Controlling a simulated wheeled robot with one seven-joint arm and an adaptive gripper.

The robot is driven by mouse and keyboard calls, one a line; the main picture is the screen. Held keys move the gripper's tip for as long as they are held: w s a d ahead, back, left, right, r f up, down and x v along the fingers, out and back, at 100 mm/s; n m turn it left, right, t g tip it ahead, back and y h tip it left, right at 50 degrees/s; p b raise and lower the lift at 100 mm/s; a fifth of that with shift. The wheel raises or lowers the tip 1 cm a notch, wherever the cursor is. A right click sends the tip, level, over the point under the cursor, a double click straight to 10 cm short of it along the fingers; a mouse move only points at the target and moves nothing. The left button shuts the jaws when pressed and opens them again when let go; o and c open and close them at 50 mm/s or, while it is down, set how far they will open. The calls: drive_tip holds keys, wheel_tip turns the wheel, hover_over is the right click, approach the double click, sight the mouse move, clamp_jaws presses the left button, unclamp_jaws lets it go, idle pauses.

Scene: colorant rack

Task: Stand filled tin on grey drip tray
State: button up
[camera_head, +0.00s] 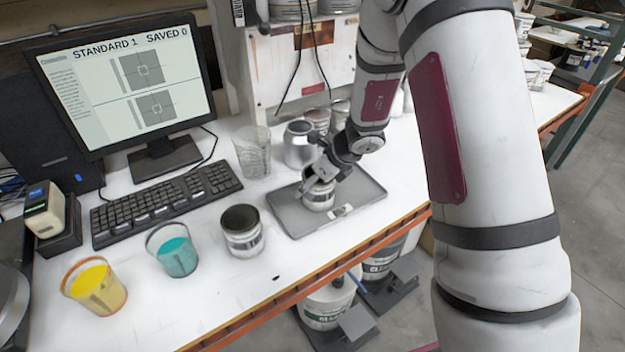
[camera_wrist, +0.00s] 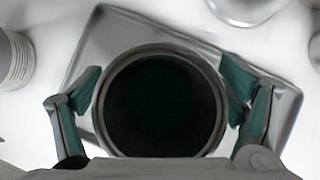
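A light tin with a dark open top (camera_wrist: 160,60) sits between the fingers of my gripper (camera_wrist: 162,95) in the wrist view. The tray also shows around the tin in the wrist view (camera_wrist: 95,42). The tin's inside is dark, so its fill level is hard to tell.
Another dark-topped tin (camera_head: 243,240) stands left of the tray. Teal (camera_head: 178,258) and yellow (camera_head: 97,290) cups stand further left. A clear beaker (camera_head: 252,155) and a metal can (camera_head: 298,145) stand behind the tray. The keyboard (camera_head: 165,205) and monitor (camera_head: 125,75) are at left.

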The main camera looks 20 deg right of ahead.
drive_tip(key=shift+r, duration=0.15)
drive_tip(key=shift+s+d+r, duration=0.1)
drive_tip(key=shift+r, duration=0.2)
drive_tip(key=v, duration=1.1)
drive_tip(key=s+a+r+n, duration=0.3)
drive_tip(key=s+r+n, duration=0.3)
drive_tip(key=r+n, duration=0.1)
drive_tip(key=s+a+r+n, duration=0.3)
drive_tip(key=s+r+n, duration=0.3)
drive_tip(key=r+n, duration=0.1)
drive_tip(key=s+d+r+n+h, duration=0.2)
drive_tip(key=s+n, duration=0.5)
drive_tip(key=s+d+r+n+h, duration=0.2)
drive_tip(key=s+r+n, duration=0.1)
drive_tip(key=s+n, duration=0.4)
drive_tip(key=shift+s+n+p, duration=0.3)
drive_tip(key=shift+s+p, duration=0.05)
drive_tip(key=shift+s, duration=0.25)
